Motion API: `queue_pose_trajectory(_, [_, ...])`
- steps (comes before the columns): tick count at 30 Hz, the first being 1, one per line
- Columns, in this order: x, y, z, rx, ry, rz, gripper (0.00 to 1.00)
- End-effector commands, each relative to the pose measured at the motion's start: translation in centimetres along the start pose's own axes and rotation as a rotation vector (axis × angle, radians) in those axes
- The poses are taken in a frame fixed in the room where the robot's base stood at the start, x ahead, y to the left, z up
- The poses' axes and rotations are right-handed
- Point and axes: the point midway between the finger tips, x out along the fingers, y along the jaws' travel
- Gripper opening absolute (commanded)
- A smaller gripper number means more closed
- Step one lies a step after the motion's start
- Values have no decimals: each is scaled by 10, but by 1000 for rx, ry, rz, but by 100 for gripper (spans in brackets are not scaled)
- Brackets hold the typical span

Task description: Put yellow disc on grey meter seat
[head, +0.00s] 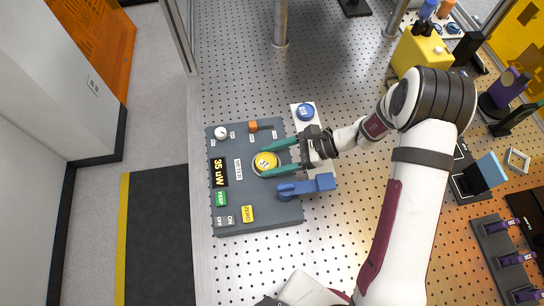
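The yellow disc (265,162), with dark markings on its face, is at the middle of the dark grey meter panel (235,180) in the head view. It is over the round grey meter seat, which it mostly hides; a pale rim shows at its left edge. I cannot tell whether the disc rests fully in the seat or is slightly above it. My gripper (264,161) reaches in from the right, its two green fingers on opposite sides of the disc. The fingers look close to the disc's edges, but whether they press on it is not clear.
A blue disc (305,112) sits on a white plate behind my gripper. Perforated table lies bare above the panel.

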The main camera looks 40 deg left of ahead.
Motion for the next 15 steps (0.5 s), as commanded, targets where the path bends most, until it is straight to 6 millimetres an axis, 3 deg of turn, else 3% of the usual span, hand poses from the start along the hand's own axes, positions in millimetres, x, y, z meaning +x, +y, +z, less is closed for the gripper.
queue_pose_trajectory(9, [-2,0,3,-1,0,0,93])
queue_pose_trajectory(11, [-12,-1,3,-1,-1,-3,93])
queue_pose_trajectory(15, [-51,-1,2,-1,1,-6,93])
